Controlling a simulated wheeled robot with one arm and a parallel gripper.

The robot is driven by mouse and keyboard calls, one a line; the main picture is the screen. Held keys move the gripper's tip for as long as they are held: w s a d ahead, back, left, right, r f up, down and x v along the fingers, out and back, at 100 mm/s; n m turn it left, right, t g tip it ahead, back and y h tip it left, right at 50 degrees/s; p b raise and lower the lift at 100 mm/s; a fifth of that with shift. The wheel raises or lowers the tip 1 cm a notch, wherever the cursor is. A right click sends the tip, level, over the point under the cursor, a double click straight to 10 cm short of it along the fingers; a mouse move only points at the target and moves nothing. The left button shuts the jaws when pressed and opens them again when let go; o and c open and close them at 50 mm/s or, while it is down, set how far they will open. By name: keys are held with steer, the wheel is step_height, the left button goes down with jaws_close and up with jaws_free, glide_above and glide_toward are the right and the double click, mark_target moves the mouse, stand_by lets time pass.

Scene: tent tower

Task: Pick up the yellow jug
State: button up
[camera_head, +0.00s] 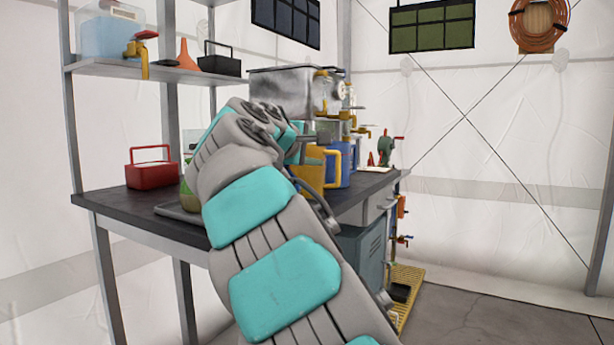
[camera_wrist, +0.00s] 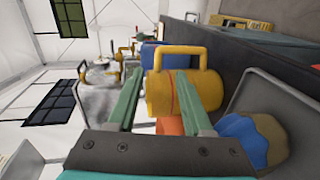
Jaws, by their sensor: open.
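The yellow jug (camera_head: 312,178) stands on the dark workbench in the head view, partly hidden behind my arm, with its handle toward the right. In the wrist view the jug (camera_wrist: 158,93) shows ahead of my gripper (camera_wrist: 159,78), with its handle at the top of the picture. The gripper's two greenish fingers are apart and nothing is held between them. The right finger overlaps the jug's body in the picture, and the left finger lies just left of it. I cannot tell whether the fingers touch the jug. In the head view my gripper is mostly hidden by my wrist.
The workbench (camera_head: 140,209) holds a red box (camera_head: 153,175) at left and a blue container (camera_head: 347,163) behind the jug. A grey metal tank (camera_head: 290,92) stands above the jug area. In the wrist view, a blue and tan object (camera_wrist: 245,138) lies close at right.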

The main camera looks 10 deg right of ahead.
mark_target(328, 153)
steer(key=shift+w+a, duration=0.2)
steer(key=shift+w, duration=0.05)
steer(key=shift+w+d, duration=0.15)
steer(key=shift+w, duration=0.1)
steer(key=shift+x, duration=3.45)
steer(key=shift+c, duration=0.2)
jaws_close()
